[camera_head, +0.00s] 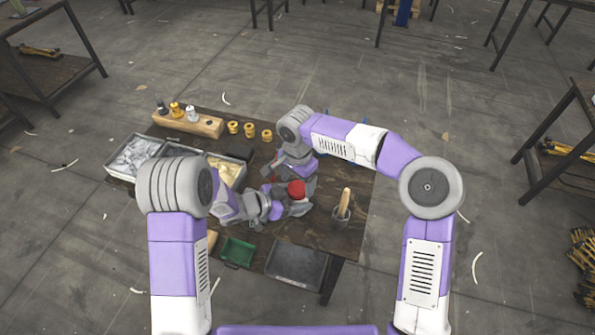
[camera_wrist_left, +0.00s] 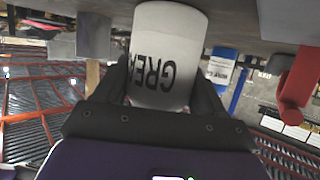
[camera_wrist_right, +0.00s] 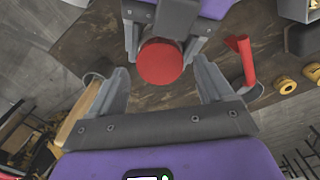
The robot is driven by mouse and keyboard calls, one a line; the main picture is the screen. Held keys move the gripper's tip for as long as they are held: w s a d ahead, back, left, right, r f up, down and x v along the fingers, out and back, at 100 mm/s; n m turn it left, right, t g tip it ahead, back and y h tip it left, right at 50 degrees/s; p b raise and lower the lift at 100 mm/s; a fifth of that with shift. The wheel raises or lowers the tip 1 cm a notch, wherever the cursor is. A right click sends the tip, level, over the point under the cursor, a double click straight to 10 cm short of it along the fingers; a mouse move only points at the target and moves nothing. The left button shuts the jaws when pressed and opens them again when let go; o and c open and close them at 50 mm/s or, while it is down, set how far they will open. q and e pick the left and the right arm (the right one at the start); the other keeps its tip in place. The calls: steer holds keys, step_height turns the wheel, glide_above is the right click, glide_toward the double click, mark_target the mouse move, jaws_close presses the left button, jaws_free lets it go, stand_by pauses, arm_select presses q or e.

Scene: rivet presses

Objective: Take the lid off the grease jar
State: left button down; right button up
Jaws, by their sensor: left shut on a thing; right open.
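The white grease jar (camera_wrist_left: 168,55), with black lettering, sits between the fingers of my left gripper (camera_wrist_left: 163,85), which is shut on it. It appears upside down in the left wrist view. Its red lid (camera_wrist_right: 160,62) is on top, seen from above in the right wrist view. The lid (camera_head: 296,188) also shows in the head view, over the table. My right gripper (camera_wrist_right: 160,78) is open, with a finger on either side of the lid and a gap on both sides. The jar body is mostly hidden in the head view.
A red handle (camera_wrist_right: 245,60) stands close to my right gripper. A cup with a wooden-handled tool (camera_head: 342,210) is to the right. Grey bins (camera_head: 130,155), a wooden block with fittings (camera_head: 190,123), a green tray (camera_head: 237,252) and a dark tray (camera_head: 297,263) lie around.

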steer(key=shift+f, duration=0.95)
steer(key=shift+c, duration=0.3)
steer(key=c, duration=1)
steer(key=shift+n, duration=1.7)
steer(key=o, duration=1.1)
steer(key=shift+o, duration=0.2)
